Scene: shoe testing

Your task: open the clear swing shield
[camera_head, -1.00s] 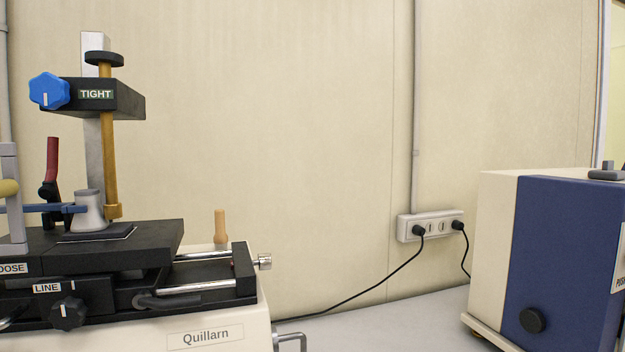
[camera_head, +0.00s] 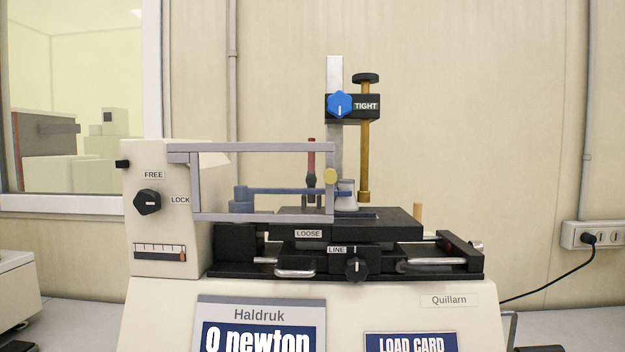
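The clear swing shield (camera_head: 262,147) is a see-through panel in a grey frame on the front of the Haldruk machine (camera_head: 165,268). The shield stands across the left part of the black stage, in front of a blue bar and a dark red-handled lever. It looks closed, though I cannot be sure. My gripper is not in view.
A black knob (camera_head: 148,202) marked FREE and LOCK is on the housing. A blue knob (camera_head: 340,104) marked TIGHT is on the column. A black LINE knob (camera_head: 356,269) is below the stage. A wall socket (camera_head: 592,236) with a cable is at right.

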